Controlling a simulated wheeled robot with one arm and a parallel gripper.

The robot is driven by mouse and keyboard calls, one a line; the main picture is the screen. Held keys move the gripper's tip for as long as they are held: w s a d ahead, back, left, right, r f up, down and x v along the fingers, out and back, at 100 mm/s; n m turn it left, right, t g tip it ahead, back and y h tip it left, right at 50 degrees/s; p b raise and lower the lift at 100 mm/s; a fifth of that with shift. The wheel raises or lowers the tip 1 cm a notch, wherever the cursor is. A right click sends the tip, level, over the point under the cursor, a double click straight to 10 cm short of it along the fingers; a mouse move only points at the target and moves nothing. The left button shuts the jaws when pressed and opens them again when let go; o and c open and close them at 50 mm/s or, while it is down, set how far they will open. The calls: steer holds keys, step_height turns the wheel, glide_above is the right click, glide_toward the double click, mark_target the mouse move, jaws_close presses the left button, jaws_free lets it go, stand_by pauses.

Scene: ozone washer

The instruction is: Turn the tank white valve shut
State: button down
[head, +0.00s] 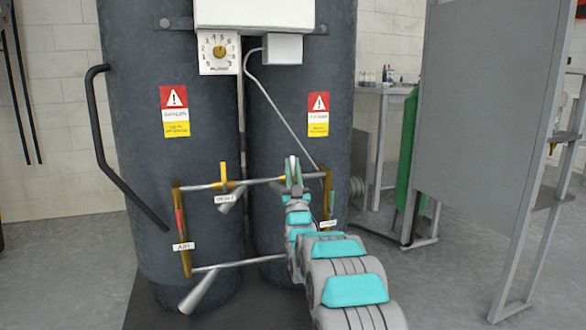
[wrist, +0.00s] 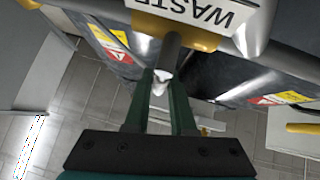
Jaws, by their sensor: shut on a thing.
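My gripper (wrist: 160,80) is shut on a grey valve handle (wrist: 171,50) in the wrist view, with a dark green finger on each side. The handle comes out of a yellow brass fitting (wrist: 178,28) beside a white plate reading WASTE (wrist: 210,10). Two tall dark tanks (head: 170,90) stand behind the pipe frame. I cannot tell which valve is the tank white valve.
A black bent bar (head: 106,150) stands out from the left tank. A white box (head: 255,15) and a dial (head: 219,52) sit above the pipes. A grey panel (head: 490,130) and a green cylinder (head: 406,150) stand right. The floor left of the tanks is clear.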

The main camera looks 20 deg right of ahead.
steer(key=shift+r, duration=0.1)
steer(key=c, duration=0.8)
jaws_free()
steer(key=shift+o, duration=0.2)
steer(key=v, duration=0.7)
steer(key=shift+s+f+p, duration=0.3)
steer(key=shift+a, duration=0.1)
